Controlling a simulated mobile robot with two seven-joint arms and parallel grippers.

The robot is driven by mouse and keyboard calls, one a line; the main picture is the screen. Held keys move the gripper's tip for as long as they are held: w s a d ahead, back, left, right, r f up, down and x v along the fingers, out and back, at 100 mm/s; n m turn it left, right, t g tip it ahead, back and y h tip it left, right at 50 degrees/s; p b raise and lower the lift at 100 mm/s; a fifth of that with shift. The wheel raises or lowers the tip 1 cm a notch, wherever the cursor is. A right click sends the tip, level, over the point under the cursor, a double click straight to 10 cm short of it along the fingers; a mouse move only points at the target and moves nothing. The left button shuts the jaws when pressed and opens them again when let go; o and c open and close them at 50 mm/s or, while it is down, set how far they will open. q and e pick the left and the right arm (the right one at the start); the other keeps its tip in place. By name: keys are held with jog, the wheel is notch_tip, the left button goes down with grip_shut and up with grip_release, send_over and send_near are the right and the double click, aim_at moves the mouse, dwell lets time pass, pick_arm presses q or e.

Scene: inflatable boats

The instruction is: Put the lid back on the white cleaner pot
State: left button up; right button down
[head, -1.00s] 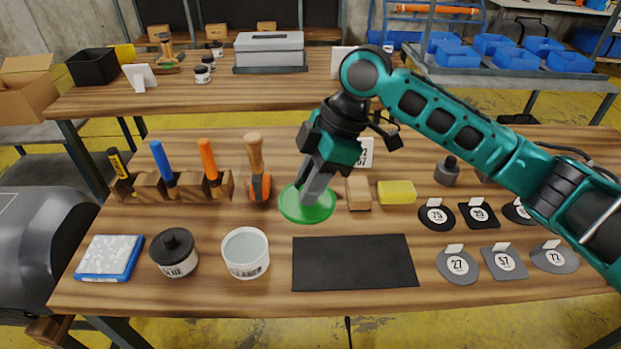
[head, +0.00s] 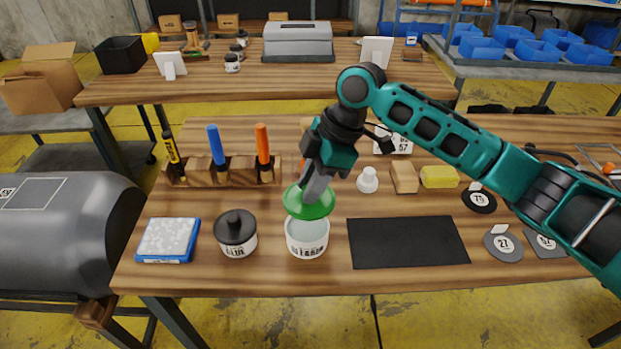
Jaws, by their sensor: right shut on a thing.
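The white cleaner pot (head: 307,243) stands upright and open on the wooden workbench, with pale contents showing inside. My right gripper (head: 316,193) is shut on the green lid (head: 309,207), a round disc. It holds the lid above the back edge of the pot's mouth, slightly tilted. The lid hides the far rim of the pot, and I cannot tell whether they touch. My left gripper does not show.
The black-lidded glue pot (head: 237,233) stands just left of the cleaner pot. A black mat (head: 407,243) lies to the right. A wooden tool rack (head: 222,172) stands behind. A blue-edged box (head: 168,240) is at the left. A white knobbed piece (head: 367,180) stands behind the mat.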

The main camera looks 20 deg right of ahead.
jog(key=shift+a+f, duration=0.15)
jog(key=shift+a, duration=0.05)
jog(key=shift+f, duration=1.1)
notch_tip(320, 180, down, 2)
jog(key=shift+f+b, duration=0.1)
jog(key=shift+b, duration=1.15)
jog(key=shift+f, duration=1)
jog(key=shift+r+p, duration=0.1)
jog(key=shift+p, duration=0.25)
jog(key=shift+p, duration=0.5)
jog(key=shift+f+p, duration=0.2)
jog(key=shift+p, duration=0.15)
